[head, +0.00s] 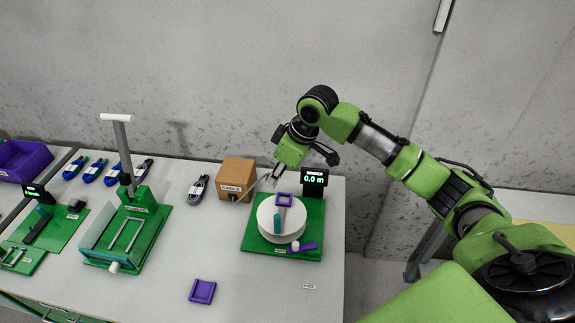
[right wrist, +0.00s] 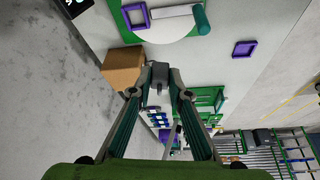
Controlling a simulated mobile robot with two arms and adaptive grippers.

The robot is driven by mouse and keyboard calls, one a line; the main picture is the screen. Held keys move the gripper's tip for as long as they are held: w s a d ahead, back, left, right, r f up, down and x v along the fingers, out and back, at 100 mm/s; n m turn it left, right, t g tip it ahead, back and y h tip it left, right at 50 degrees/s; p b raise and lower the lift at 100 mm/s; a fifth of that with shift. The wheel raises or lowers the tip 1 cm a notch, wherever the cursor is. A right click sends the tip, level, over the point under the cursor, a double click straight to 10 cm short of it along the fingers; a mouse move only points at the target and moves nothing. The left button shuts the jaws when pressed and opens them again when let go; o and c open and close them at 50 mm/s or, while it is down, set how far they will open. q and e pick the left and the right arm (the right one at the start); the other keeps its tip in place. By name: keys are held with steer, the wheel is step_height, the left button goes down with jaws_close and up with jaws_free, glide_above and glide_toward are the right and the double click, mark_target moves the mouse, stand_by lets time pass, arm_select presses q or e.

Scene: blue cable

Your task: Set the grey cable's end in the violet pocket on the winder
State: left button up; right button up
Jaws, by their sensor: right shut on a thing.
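The winder has a white drum (head: 268,228) on a green base (head: 256,246). The violet pocket (head: 284,199), a small square frame, is on the drum's far side; it also shows in the right wrist view (right wrist: 126,12). My right gripper (head: 273,179) is above the table, between the cardboard box and the drum, a little left of the pocket. It is shut on the grey cable's end (right wrist: 158,73), a small dark grey block between the fingertips. The grey cable (head: 259,186) seems to run from the box to the gripper. My left gripper is out of view.
A cardboard box (head: 237,176) stands left of the winder, a black display (head: 314,183) reading 0.0 m behind it. A loose violet frame (head: 203,291) lies at the front. A coiled cable (head: 198,188) and a green press-like fixture (head: 128,237) stand further left.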

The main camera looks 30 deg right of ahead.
steer(key=d+f+n+b, duration=0.1)
steer(key=f, duration=0.1)
steer(key=w+d+f+b, duration=0.1)
steer(key=d+f, duration=0.1)
steer(key=f, duration=0.1)
steer(key=w+d+f+n+b, duration=0.1)
steer(key=d+f, duration=0.1)
steer(key=f, duration=0.1)
steer(key=shift+w+n+g+y, duration=0.2)
steer(key=shift+n+g+y, duration=0.1)
steer(key=shift+g, duration=0.1)
steer(key=shift+f+b, duration=0.3)
steer(key=shift+f, duration=0.3)
stand_by(0.4)
steer(key=shift+p, duration=0.45)
steer(key=shift+p, duration=0.35)
steer(key=shift+f+b, duration=0.45)
steer(key=shift+f, duration=0.9)
stand_by(1.2)
